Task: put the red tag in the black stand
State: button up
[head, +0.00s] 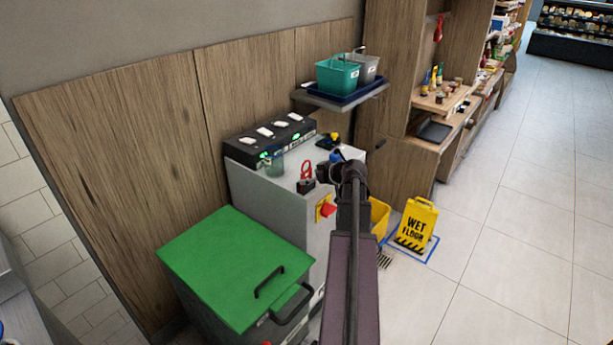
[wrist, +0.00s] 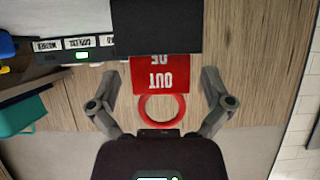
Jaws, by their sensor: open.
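The red tag (head: 306,169) stands upright at the black stand (head: 306,187) on top of the grey cabinet. In the wrist view, which is upside down, the red tag (wrist: 160,73) shows white "OUT OF" lettering and a red ring. Its lower part meets the black stand (wrist: 157,27) and is hidden there; I cannot tell how deep it sits. My gripper (head: 326,172) is just right of the tag in the head view. In the wrist view my gripper (wrist: 163,82) is open, with one finger on each side of the tag, apart from it.
A black unit (head: 270,139) with several white labels and a glass jar (head: 274,164) are behind on the cabinet (head: 259,193). A shelf above holds a teal bucket (head: 336,76). A green-lidded bin (head: 235,265) is at front left. A yellow wet-floor sign (head: 416,224) stands right.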

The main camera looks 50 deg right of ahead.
jog(key=p+v, duration=0.4)
jog(key=v, duration=0.6)
jog(key=shift+s, duration=0.2)
jog(key=shift+r, duration=0.1)
dwell(0.4)
jog(key=w+a+f+g+y, duration=0.1)
jog(key=w+a+f+g, duration=0.15)
jog(key=a, duration=0.65)
jog(key=w+a+f+g+y, duration=0.15)
jog(key=w+a, duration=0.25)
jog(key=a, duration=0.5)
jog(key=w+a+f+g+y, duration=0.1)
jog(key=w+a+f+g, duration=0.15)
jog(key=a, duration=0.55)
jog(key=s+a+f+g+h, duration=0.1)
jog(key=a+g+h, duration=0.1)
jog(key=a, duration=1)
jog(key=s+a+f+m+g+h, duration=0.1)
jog(key=s+a+f+g+h, duration=0.1)
jog(key=a, duration=1)
jog(key=shift+s+a+g, duration=0.2)
jog(key=shift+s+g, duration=0.05)
jog(key=shift+g, duration=0.6)
jog(key=shift+f+h, duration=0.1)
jog(key=shift+h, duration=0.15)
jog(key=shift+c, duration=0.2)
